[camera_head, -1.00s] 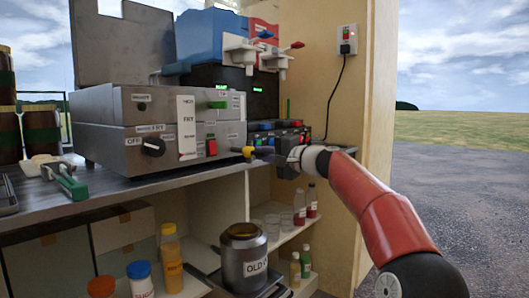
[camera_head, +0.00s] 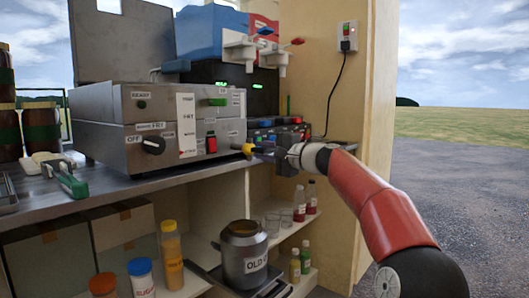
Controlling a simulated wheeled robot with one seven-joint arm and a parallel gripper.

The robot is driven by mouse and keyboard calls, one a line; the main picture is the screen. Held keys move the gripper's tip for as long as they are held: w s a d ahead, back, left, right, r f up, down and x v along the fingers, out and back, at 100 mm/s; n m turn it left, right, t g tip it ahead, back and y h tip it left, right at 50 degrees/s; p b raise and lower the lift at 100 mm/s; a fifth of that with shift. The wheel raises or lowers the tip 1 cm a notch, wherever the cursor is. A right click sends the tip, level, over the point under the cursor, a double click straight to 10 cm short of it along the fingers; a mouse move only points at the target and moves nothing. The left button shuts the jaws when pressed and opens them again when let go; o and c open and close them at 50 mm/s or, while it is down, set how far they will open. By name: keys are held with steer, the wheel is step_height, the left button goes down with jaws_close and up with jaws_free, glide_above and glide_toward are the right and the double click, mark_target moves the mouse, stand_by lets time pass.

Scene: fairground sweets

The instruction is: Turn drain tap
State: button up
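The steel fryer (camera_head: 125,110) stands on the counter, with a black OFF knob, a red switch and a green switch on its front. The drain tap, with a yellow handle (camera_head: 248,149), sticks out at the fryer's lower right front. My gripper (camera_head: 264,154) is right beside the yellow handle, reaching in from the right. The fingers are small and dark here, so I cannot tell whether they touch the handle or how far apart they are. The pot labelled OLD OIL (camera_head: 243,252) stands on the shelf below.
A blue and red drinks machine (camera_head: 211,38) with white taps stands behind the fryer. Green-handled tongs (camera_head: 66,180) lie on the counter at left. Bottles (camera_head: 171,252) and cups stand on the lower shelves. A wall socket (camera_head: 347,37) is on the right post.

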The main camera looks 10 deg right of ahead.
steer(key=shift+o, duration=0.6)
steer(key=shift+s+d+f, duration=0.1)
steer(key=shift+s+d, duration=0.15)
steer(key=b+v, duration=0.1)
steer(key=v, duration=0.6)
steer(key=shift+b, duration=0.35)
steer(key=s+a+f+n+g+h+p, duration=0.2)
steer(key=s+a+f+n+g+p, duration=0.15)
steer(key=s+a, duration=0.3)
steer(key=s+a+f+n+g+h+p, duration=0.2)
steer(key=s+a+f+g+h, duration=0.1)
steer(key=s+a+f, duration=0.4)
steer(key=s+d+f+n+h+p, duration=0.1)
steer(key=s+f+h, duration=0.1)
steer(key=s, duration=0.6)
steer(key=s+d+f+n+g+h+p, duration=0.1)
steer(key=s+f+n+p, duration=0.1)
steer(key=s+f, duration=0.3)
steer(key=s+d+f+n+g+h+p, duration=0.1)
steer(key=s+d+f+n+h+p, duration=0.1)
steer(key=s, duration=1)
steer(key=shift+f+h, duration=0.3)
steer(key=shift+f, duration=0.45)
